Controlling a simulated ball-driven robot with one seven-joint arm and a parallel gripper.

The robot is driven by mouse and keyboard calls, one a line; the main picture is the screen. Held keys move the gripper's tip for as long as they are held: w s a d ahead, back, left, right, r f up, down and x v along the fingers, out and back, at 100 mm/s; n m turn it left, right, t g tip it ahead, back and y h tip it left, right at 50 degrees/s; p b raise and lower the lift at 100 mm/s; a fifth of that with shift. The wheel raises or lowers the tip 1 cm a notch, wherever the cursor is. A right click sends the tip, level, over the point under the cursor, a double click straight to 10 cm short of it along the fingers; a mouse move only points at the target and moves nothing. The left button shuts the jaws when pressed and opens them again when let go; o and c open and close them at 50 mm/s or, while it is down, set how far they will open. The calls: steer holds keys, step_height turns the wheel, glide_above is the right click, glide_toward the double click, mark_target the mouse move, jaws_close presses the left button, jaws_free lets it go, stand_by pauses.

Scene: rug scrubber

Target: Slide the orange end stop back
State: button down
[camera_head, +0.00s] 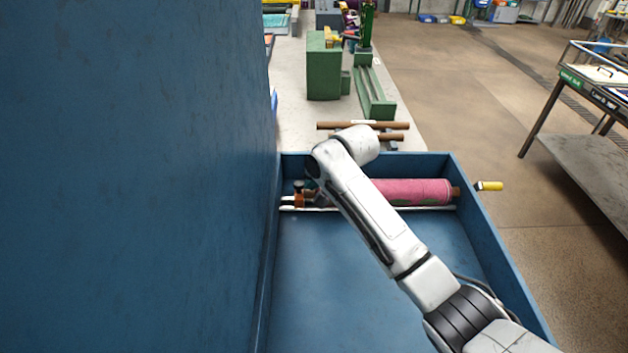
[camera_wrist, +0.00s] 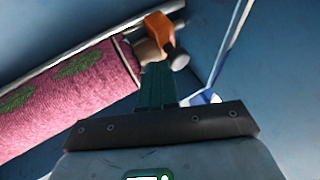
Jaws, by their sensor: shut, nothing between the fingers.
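The orange end stop (camera_wrist: 158,27) sits on a metal rail (camera_wrist: 97,41) at the end of a pink rug roll with green patterns (camera_wrist: 60,105). In the head view the end stop (camera_head: 299,199) is small, at the left end of the roll (camera_head: 418,192), inside a blue tray. A grey round knob (camera_wrist: 179,61) and a brown end piece are beside the stop. My gripper (camera_wrist: 157,68) has its green fingers shut and empty, with the tips close to the stop and the brown piece; I cannot tell if they touch.
The blue tray (camera_head: 372,290) has raised walls around the roll, and a tall blue panel (camera_head: 130,170) stands to the left. A yellow handle (camera_head: 489,186) sticks out at the right wall. The tray floor in front of the roll is bare.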

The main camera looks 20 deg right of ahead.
mark_target(297, 196)
steer(key=a, duration=0.1)
steer(key=w+a, duration=0.1)
steer(key=a, duration=0.1)
steer(key=shift+w+a, duration=0.1)
steer(key=shift+a, duration=0.2)
steer(key=shift+a+r, duration=0.1)
steer(key=shift+a, duration=0.05)
